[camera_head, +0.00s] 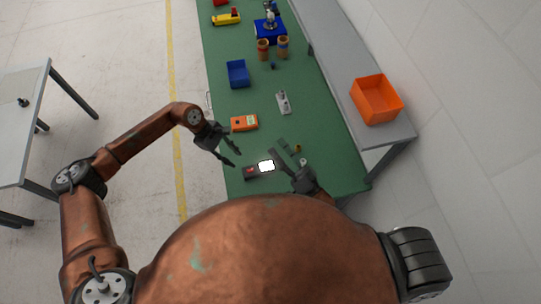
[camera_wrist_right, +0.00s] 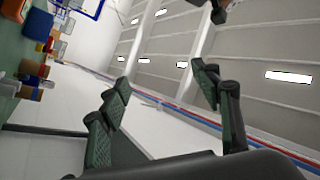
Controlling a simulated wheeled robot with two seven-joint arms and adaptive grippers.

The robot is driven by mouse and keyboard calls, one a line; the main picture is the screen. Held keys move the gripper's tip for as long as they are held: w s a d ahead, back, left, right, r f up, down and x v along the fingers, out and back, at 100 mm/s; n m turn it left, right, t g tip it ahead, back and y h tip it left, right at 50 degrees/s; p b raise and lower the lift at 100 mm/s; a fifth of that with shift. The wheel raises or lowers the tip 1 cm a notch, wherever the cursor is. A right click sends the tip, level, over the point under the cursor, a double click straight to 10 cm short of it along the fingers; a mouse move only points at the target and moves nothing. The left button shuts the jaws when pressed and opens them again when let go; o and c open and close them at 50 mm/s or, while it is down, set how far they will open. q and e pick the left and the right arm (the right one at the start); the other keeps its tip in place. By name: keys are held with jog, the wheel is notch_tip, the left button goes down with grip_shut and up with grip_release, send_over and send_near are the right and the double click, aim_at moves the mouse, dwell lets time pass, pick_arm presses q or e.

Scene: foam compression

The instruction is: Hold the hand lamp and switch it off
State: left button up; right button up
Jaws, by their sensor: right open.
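The hand lamp (camera_head: 252,172) lies near the front end of the green table in the head view. It has a dark body, a small red spot at its left end and a panel glowing bright white. My left gripper (camera_head: 235,157) is open and empty, up and left of the lamp. My right gripper (camera_head: 288,160) is open beside the lamp's lit end, on its right; I cannot tell whether they touch. The right wrist view shows its two fingers (camera_wrist_right: 163,85) spread with nothing between them, and the lamp is not in that view.
The green table (camera_head: 308,119) bears an orange meter (camera_head: 244,123), a pale grey device (camera_head: 283,102), a blue bin (camera_head: 238,74) and brown jars (camera_head: 263,49). An orange crate (camera_head: 377,99) stands on the grey side bench (camera_head: 345,70) to the right. Small parts lie beyond my right gripper.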

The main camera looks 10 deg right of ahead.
jog(key=w+a+f+n+g+h, duration=0.1)
jog(key=w+a+f+n+g, duration=0.1)
jog(key=w, duration=0.3)
jog(key=w+a+f+n+g+h, duration=0.2)
jog(key=w+f+n+g, duration=0.3)
jog(key=w+a+f+n+g+h, duration=0.2)
jog(key=w+f+n+g, duration=0.1)
jog(key=w, duration=0.2)
jog(key=shift+w+a+f, duration=0.25)
jog(key=shift+a, duration=0.05)
jog(key=shift+w+d+f+n+g+h, duration=0.15)
jog(key=shift+d+n+g+h, duration=0.15)
jog(key=shift+n+g+h, duration=0.25)
jog(key=shift+w+d+f+n+g+h, duration=0.15)
jog(key=shift+d+n+g+h, duration=0.15)
jog(key=shift+n+g+h, duration=0.25)
jog(key=d+n+g+h, duration=0.2)
notch_tip(320, 180, up, 2)
jog(key=n+g+h, duration=0.3)
jog(key=n+g, duration=0.2)
jog(key=n, duration=0.1)
send_over(271, 165)
jog(key=shift+w+a, duration=0.15)
jog(key=shift+w, duration=0.25)
jog(key=shift+s+f, duration=0.1)
jog(key=shift+s, duration=0.2)
jog(key=shift+n, duration=0.3)
jog(key=shift+f, duration=3.8)
jog(key=shift+c, duration=0.5)
